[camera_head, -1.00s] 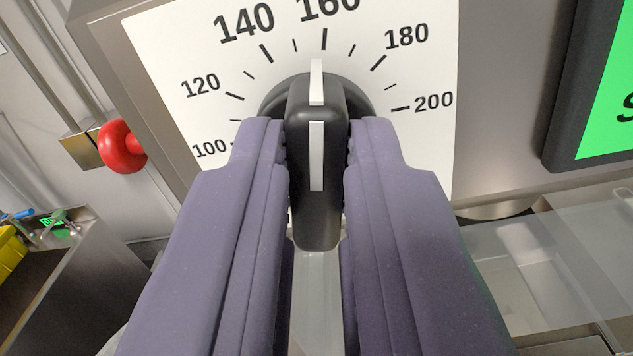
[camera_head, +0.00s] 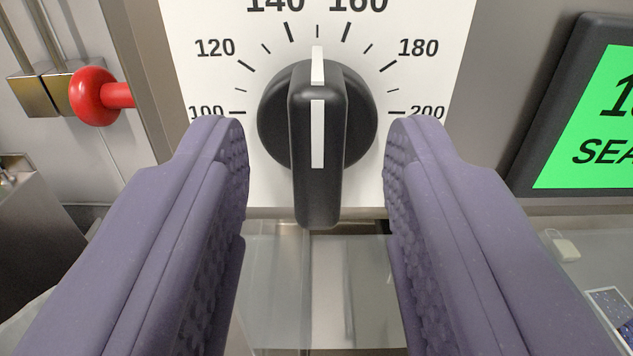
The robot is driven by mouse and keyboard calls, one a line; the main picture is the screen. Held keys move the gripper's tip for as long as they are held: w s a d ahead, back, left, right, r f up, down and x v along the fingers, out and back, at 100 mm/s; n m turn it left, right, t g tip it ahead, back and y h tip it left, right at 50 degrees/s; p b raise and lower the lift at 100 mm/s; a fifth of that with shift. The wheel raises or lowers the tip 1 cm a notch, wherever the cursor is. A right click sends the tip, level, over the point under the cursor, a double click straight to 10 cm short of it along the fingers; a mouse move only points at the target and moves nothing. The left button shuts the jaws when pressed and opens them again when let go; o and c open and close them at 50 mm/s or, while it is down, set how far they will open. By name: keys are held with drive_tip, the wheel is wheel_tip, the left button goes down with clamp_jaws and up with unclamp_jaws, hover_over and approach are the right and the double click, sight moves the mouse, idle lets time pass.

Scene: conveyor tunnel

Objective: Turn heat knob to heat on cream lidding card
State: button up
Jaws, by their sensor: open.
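The heat knob (camera_head: 317,150) is black, with a bar handle and a white pointer line, on a white dial plate (camera_head: 210,80). Its pointer stands straight up, between the 140 and 160 marks. My gripper (camera_head: 317,130) is open, with one purple finger on each side of the knob. A clear gap shows between each fingertip and the handle. The fingers hide the lower corners of the dial plate. I cannot make out a cream lidding card.
A green display (camera_head: 600,125) in a black frame is at right, its text cut off at the edge. A red ball-ended knob (camera_head: 96,96) sticks out at left. Clear panels lie below the dial. A small white object (camera_head: 563,246) and a dark speckled item (camera_head: 612,308) are at lower right.

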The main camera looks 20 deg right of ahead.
drive_tip(key=p+v, duration=0.1)
drive_tip(key=v, duration=0.6)
drive_tip(key=shift+r, duration=0.1)
